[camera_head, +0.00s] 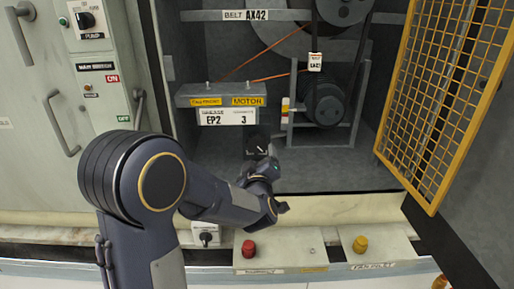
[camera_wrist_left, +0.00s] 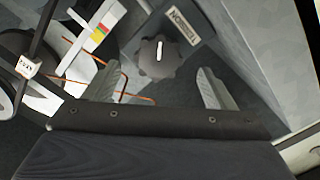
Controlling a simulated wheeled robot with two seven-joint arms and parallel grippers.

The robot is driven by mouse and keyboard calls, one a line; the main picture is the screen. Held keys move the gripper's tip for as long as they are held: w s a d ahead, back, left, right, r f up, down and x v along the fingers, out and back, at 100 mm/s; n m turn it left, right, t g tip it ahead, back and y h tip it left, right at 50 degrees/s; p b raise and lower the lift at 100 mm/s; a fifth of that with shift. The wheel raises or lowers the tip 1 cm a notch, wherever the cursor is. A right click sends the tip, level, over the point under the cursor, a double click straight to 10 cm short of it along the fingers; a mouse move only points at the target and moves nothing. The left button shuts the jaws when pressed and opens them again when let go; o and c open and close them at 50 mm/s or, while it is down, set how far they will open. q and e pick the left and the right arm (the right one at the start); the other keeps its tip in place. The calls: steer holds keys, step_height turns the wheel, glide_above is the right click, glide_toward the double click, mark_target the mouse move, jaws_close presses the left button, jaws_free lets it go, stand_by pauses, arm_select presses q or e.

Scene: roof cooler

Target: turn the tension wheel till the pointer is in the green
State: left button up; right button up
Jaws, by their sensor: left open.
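The tension wheel (camera_wrist_left: 158,57) is a dark lobed knob with a white mark in the left wrist view. In the head view the wheel (camera_head: 258,146) shows just beyond my left wrist. My left gripper (camera_wrist_left: 157,88) is open, with one finger to each side below the wheel in the wrist view and nothing between them. In the head view the gripper (camera_head: 264,168) is mostly hidden by its own wrist. A white gauge plate (camera_wrist_left: 100,37) with red, yellow and green bands stands left of the wheel; its pointer is too small to read. My right gripper is not in view.
The yellow mesh door (camera_head: 445,90) stands open at the right. A belt and pulley (camera_head: 324,104) sit behind the wheel, to its right. A motor plate (camera_head: 222,97) is at its upper left. A red button (camera_head: 249,248) and yellow button (camera_head: 360,245) lie along the front ledge.

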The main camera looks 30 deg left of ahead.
mark_target(257, 146)
arm_select(q)
steer(key=shift+y, duration=0.4)
steer(key=x, duration=0.5)
steer(key=p+x, duration=0.1)
steer(key=x, duration=0.2)
steer(key=shift+a+r, duration=0.15)
steer(key=shift+r, duration=0.15)
steer(key=shift+c, duration=0.2)
steer(key=c, duration=1)
